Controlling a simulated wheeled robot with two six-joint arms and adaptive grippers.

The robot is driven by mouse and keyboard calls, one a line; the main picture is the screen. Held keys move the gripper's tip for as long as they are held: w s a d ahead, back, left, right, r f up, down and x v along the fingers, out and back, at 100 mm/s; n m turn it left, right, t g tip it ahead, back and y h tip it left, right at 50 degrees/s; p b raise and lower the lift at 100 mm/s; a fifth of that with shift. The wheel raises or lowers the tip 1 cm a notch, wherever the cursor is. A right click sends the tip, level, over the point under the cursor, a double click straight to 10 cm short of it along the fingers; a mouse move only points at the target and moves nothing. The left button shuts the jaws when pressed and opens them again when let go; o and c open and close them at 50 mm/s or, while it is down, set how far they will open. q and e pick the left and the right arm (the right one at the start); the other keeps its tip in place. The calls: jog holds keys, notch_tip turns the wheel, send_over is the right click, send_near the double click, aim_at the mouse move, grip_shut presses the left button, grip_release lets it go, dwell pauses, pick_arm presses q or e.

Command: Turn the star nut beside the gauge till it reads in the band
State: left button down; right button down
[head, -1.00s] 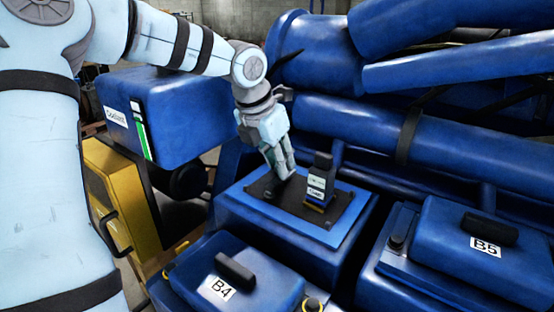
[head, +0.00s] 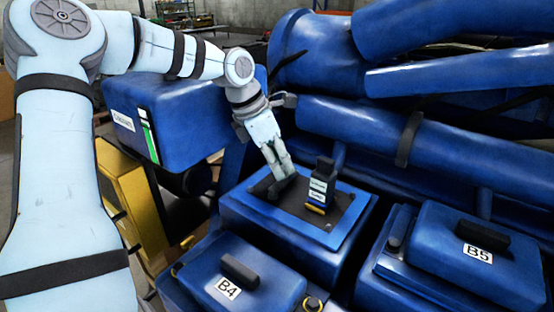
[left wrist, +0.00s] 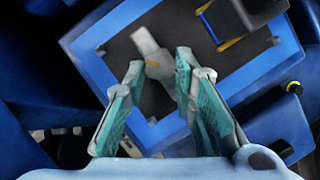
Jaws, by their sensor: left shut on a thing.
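The gauge (head: 321,186) is a small dark upright block with a pale face and a yellow strip at its foot, on a dark plate (head: 327,221) edged in blue. Its scale is too small to read. It also shows at the top of the left wrist view (left wrist: 232,18). The star nut (left wrist: 153,54), a pale grey piece with a yellow mark, stands on the same plate to the left of the gauge. My left gripper (head: 283,183) points down there, its fingers closed on the nut; in the left wrist view the fingertips (left wrist: 160,68) sit either side of it. My right gripper is out of view.
Blue covers marked B4 (head: 262,272) and B5 (head: 462,270) stand in front and to the right. A blue box (head: 185,117) is behind my left arm, above a yellow cabinet (head: 128,190). Thick blue pipes (head: 365,133) run behind the plate.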

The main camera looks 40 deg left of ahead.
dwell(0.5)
pick_arm(q)
jog(key=c, duration=1.7)
grip_release()
jog(key=o, duration=0.4)
jog(key=shift+w+d, duration=0.1)
jog(key=shift+w, duration=0.1)
jog(key=shift+c, duration=0.2)
jog(key=shift+w+d+f, duration=0.1)
jog(key=shift+w, duration=0.15)
jog(key=v, duration=1.2)
jog(key=shift+w, duration=0.1)
